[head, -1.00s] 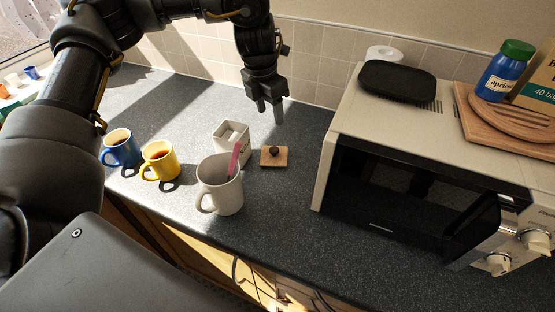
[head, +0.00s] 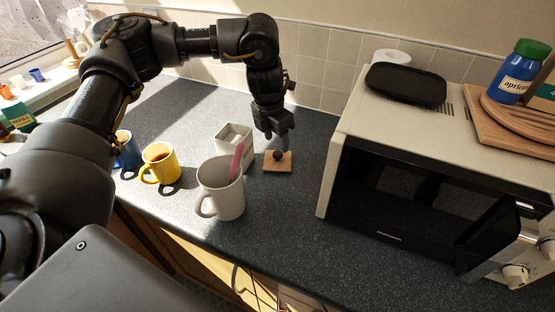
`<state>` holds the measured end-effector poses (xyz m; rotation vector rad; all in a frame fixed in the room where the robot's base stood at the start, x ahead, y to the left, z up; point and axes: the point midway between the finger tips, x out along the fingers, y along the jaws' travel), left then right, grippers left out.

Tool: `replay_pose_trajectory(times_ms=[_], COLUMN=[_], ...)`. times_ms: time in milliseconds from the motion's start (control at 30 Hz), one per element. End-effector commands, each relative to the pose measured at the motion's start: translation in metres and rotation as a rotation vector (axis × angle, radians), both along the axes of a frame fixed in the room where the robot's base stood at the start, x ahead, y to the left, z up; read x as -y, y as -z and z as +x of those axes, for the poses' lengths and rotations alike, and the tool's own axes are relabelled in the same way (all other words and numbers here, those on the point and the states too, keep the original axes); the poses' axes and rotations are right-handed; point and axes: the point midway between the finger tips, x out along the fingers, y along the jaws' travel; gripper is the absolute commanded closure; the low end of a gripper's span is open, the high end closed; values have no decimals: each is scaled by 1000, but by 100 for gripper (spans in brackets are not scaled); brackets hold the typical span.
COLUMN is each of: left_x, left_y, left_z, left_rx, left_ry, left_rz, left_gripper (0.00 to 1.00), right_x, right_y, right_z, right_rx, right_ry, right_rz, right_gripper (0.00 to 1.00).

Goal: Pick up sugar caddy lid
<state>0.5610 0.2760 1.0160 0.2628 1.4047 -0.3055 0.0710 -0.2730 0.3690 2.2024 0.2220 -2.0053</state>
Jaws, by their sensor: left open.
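The sugar caddy lid (head: 284,165) is a small square wooden lid with a dark round knob (head: 278,155). It lies flat on the dark worktop, just right of the white square caddy (head: 233,134), whose top is open. My left gripper (head: 277,146) points down over the lid, with its fingertips close to the knob. Its fingers are apart. I cannot tell whether they touch the knob. My right gripper does not show.
A large white mug (head: 219,198) holding something pink stands in front of the caddy. A yellow mug (head: 160,165) and a blue mug (head: 128,150) stand to the left. A microwave (head: 345,130) with its door open is on the right. Worktop between lid and microwave is clear.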

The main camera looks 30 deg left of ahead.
Motion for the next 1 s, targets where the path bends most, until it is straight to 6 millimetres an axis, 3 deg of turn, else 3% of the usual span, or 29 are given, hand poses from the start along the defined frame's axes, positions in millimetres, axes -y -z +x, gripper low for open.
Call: replay_pose_trajectory(times_ms=[167, 433, 733, 1000], left_x=[0, 0, 0, 0], left_y=[9, 46, 52, 52], left_z=[1, 5, 6, 6], left_rx=[-2, -1, 0, 0], left_ry=[0, -2, 0, 0], left_rz=[1, 0, 0, 0], left_gripper=[48, 48, 48, 84], right_x=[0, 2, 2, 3], right_y=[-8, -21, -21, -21], right_z=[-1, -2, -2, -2], right_rx=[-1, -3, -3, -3], right_ry=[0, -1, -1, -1], right_rz=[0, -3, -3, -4], right_gripper=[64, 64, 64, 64])
